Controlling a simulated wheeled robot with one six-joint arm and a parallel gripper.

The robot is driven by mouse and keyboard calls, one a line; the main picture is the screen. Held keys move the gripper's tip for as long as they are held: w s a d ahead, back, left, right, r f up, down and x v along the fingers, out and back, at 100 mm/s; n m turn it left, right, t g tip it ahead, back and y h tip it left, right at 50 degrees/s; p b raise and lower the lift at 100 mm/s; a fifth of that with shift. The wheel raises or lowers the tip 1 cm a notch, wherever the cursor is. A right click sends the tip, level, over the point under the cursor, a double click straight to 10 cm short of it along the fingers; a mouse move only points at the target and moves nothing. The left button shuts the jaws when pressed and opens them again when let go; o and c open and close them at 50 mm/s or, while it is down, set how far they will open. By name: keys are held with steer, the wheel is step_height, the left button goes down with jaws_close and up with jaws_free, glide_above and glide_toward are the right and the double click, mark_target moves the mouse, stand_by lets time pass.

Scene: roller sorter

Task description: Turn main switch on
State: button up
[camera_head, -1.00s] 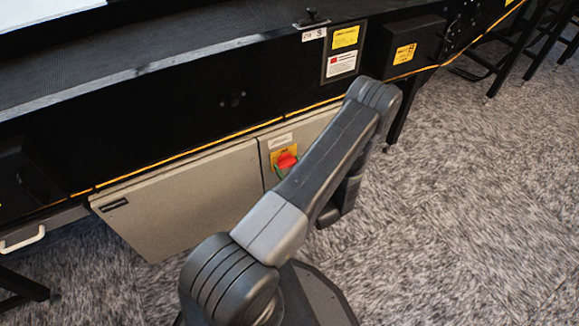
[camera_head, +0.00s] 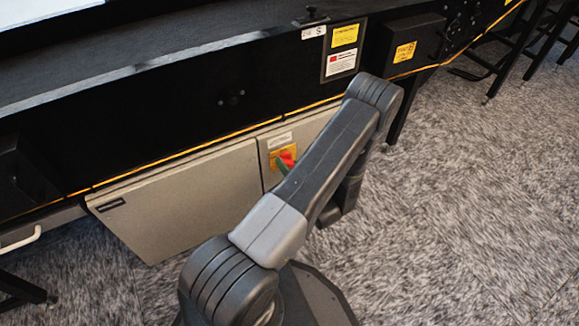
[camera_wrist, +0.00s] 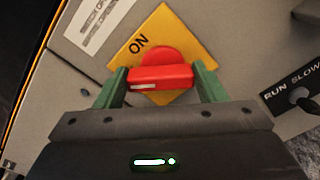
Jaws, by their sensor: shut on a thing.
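The main switch is a red rotary knob (camera_wrist: 162,77) on a yellow plate (camera_wrist: 198,52) marked "ON" in the wrist view. It also shows in the head view as a small red knob (camera_head: 287,158), partly hidden by my arm. My gripper (camera_wrist: 160,74) has green fingers on both sides of the knob's handle and is shut on it. In the wrist view the handle lies across the picture, while the yellow plate is tilted. In the head view a green finger shows beside the knob.
The switch sits on a grey cabinet (camera_head: 180,200) below the black conveyor frame (camera_head: 150,135). A small black selector (camera_wrist: 304,100) labelled "RUN SLOW" is right of the switch in the wrist view. Carpeted floor (camera_head: 460,220) is open to the right.

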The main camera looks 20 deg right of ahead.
steer(key=m, duration=0.5)
steer(key=shift+d+m, duration=0.15)
steer(key=shift+m, duration=0.15)
steer(key=shift+f+m, duration=0.1)
steer(key=shift+m, duration=2)
steer(key=o, duration=1)
steer(key=shift+d, duration=0.1)
steer(key=shift+s, duration=0.1)
steer(key=s+p, duration=0.1)
steer(key=s, duration=0.3)
steer(key=s+p, duration=0.1)
steer(key=s, duration=0.4)
steer(key=s+d, duration=0.1)
steer(key=s, duration=0.3)
steer(key=shift+s+p, duration=0.3)
steer(key=shift+p, duration=0.1)
steer(key=shift+w, duration=0.15)
